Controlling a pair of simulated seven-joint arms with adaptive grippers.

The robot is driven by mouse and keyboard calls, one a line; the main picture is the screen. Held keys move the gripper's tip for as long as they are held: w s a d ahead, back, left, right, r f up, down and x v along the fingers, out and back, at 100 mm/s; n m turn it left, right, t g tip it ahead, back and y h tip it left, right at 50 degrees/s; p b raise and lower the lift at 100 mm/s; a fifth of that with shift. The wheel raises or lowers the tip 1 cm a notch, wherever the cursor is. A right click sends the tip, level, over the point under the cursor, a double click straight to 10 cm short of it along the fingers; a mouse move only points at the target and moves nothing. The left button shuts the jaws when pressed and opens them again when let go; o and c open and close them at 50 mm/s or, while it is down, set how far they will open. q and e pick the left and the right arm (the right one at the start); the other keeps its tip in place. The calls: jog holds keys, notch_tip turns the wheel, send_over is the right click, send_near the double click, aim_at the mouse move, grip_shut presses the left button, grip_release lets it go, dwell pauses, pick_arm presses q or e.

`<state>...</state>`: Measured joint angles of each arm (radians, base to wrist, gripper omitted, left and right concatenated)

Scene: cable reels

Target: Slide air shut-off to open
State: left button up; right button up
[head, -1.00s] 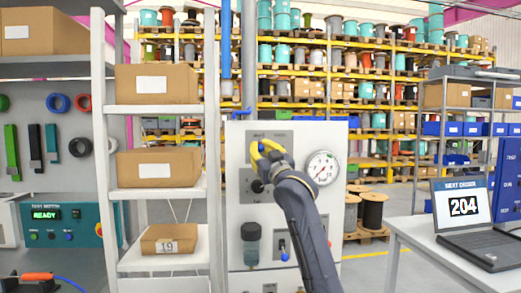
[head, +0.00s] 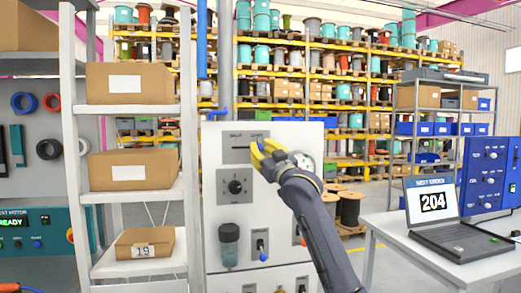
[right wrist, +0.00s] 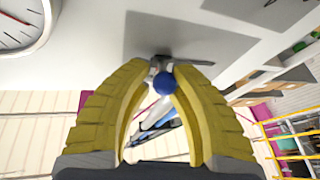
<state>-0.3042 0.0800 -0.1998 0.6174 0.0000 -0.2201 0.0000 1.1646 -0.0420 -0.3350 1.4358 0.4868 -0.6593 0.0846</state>
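The air shut-off is a grey plate (head: 239,150) with a horizontal slot, high on the light panel (head: 282,190), with small lettering above it. My right gripper (head: 261,153) has yellow fingers at the right end of this plate and hides the slide handle there. In the right wrist view, a blue ball knob (right wrist: 163,84) on a metal stem sits between the two fingertips. The fingers stand apart on either side of it; whether they touch it I cannot tell. My left gripper is not in view.
A pressure gauge (head: 305,162) is partly behind my right arm. A black rotary knob (head: 236,187), a blue-tipped toggle (head: 262,254) and a filter bowl (head: 229,247) are below the plate. A shelf with boxes (head: 132,170) stands left; a table with a laptop (head: 433,206) stands right.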

jog(key=o, duration=0.6)
jog(key=shift+c, duration=0.2)
jog(key=v, duration=1.2)
